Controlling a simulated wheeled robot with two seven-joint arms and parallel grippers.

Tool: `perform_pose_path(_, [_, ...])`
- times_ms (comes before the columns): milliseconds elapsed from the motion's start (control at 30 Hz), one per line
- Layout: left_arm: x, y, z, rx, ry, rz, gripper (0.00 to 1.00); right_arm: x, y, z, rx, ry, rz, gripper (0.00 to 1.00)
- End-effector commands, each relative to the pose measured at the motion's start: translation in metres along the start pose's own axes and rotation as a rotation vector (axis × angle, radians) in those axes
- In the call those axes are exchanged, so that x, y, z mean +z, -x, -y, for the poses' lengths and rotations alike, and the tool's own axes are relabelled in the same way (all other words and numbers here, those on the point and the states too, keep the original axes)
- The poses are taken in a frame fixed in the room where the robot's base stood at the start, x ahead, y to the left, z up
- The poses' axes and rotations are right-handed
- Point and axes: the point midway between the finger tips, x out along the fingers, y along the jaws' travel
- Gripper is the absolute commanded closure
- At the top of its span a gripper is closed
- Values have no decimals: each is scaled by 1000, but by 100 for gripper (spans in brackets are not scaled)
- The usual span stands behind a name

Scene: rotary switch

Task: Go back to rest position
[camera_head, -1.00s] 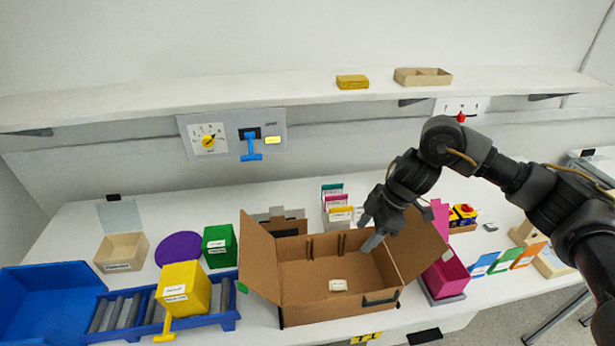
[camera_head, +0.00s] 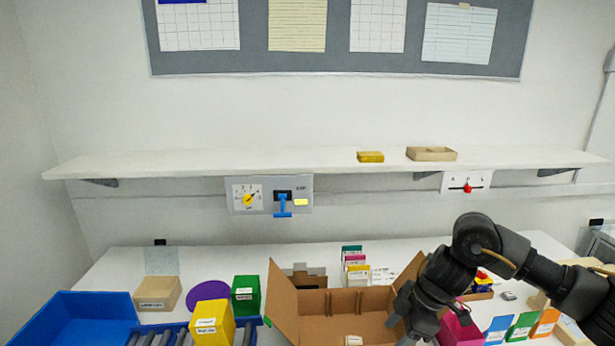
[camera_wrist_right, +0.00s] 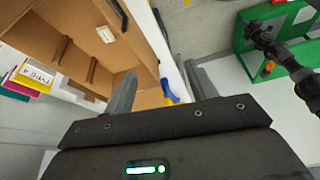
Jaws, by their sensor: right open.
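My right gripper (camera_head: 403,322) is open and empty, low in the head view, over the right side of the open cardboard box (camera_head: 283,300). In the right wrist view its two fingers (camera_wrist_right: 160,88) stand apart with nothing between them, and the box (camera_wrist_right: 70,22) is at the upper left. The rotary switch with a yellow knob (camera_head: 249,199) is on a wall panel, far from the gripper. A blue lever (camera_head: 283,205) is beside it. A red knob (camera_head: 467,188) is on a second panel to the right. My left gripper is not in view.
A long shelf (camera_head: 290,163) runs along the wall above the table. A blue bin (camera_head: 80,325), yellow box (camera_head: 211,322) and green box (camera_head: 246,295) stand left of the cardboard box. A magenta bin (camera_head: 460,332) and coloured cards (camera_head: 522,327) are to the right.

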Motion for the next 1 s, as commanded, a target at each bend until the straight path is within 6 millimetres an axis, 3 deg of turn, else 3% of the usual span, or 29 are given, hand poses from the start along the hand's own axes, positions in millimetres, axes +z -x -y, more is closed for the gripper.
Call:
perform_pose_path(467, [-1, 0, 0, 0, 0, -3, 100, -63, -68, 24, 86, 153, -202, 43])
perform_pose_path(800, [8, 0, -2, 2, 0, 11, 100, -130, -112, 63, 305, 125, -488, 43])
perform_pose_path(900, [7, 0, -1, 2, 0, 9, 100, -137, -114, 72, 421, 8, -561, 43])
perform_pose_path(1000, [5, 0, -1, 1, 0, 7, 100, -122, -114, 80, 525, -162, -572, 43])
